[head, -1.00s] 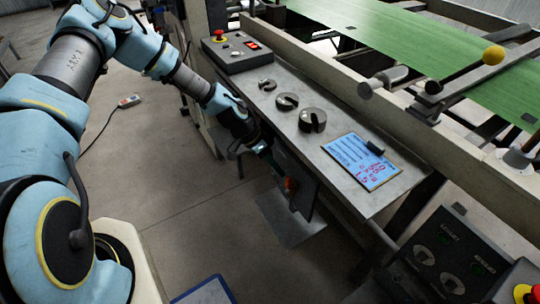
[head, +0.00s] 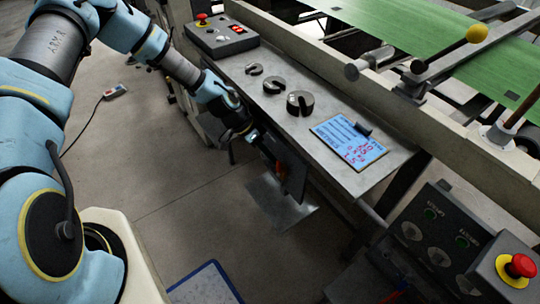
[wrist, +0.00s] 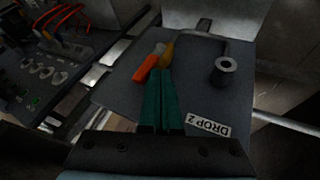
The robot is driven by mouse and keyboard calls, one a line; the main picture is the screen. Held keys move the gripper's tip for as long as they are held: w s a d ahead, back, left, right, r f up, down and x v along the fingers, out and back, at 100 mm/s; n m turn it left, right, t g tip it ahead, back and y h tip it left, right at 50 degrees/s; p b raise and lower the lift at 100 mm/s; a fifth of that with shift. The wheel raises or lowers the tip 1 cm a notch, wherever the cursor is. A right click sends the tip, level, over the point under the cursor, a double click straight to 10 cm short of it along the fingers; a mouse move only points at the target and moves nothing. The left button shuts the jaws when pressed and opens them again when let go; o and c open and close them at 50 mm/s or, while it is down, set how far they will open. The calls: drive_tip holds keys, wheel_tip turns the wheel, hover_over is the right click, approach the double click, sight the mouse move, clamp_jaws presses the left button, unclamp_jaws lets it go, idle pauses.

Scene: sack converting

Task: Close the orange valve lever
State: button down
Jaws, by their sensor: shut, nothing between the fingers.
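The orange valve lever (wrist: 147,67) shows in the wrist view on a dark panel (wrist: 115,92) marked "DROP 2", slanting up to the right toward a brass-coloured fitting (wrist: 168,52). My gripper (wrist: 160,73) has its green fingers together, with nothing between them. Their tips lie right beside the lever and below the fitting; I cannot tell whether they touch it. In the head view a small bit of the orange lever (head: 278,166) shows below the table edge, just beyond my gripper (head: 265,152), which partly hides it.
A bent grey pipe with a round end (wrist: 223,69) stands right of the lever. The steel table (head: 345,180) overhangs the panel and carries slotted weights (head: 300,103) and a written blue sheet (head: 348,138). A control box with a red button (head: 515,268) is at lower right.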

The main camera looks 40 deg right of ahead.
sight(278, 163)
drive_tip(key=shift+s+r+t, duration=0.15)
drive_tip(key=shift+s+t, duration=0.15)
drive_tip(key=shift+t, duration=0.1)
drive_tip(key=shift+s+r+m+t+b, duration=0.2)
drive_tip(key=shift+s+m+t+b, duration=0.35)
drive_tip(key=shift+s+t, duration=0.9)
drive_tip(key=shift+s+t+b, duration=0.1)
drive_tip(key=shift+t+b, duration=0.35)
drive_tip(key=shift+t, duration=0.2)
drive_tip(key=s+t+b, duration=0.1)
drive_tip(key=s+m+t+b, duration=0.1)
drive_tip(key=t+b, duration=0.1)
drive_tip(key=shift+s+a+f, duration=0.1)
drive_tip(key=shift+s+f, duration=0.05)
drive_tip(key=shift+f, duration=0.2)
drive_tip(key=shift+s+a+f+t+h+b, duration=0.15)
drive_tip(key=shift+s+f+t+b, duration=0.3)
drive_tip(key=shift+s+f+t, duration=0.45)
drive_tip(key=shift+s+a+f+t+h+b, duration=0.15)
drive_tip(key=shift+s+f+t+b, duration=0.35)
drive_tip(key=shift+s+f, duration=0.5)
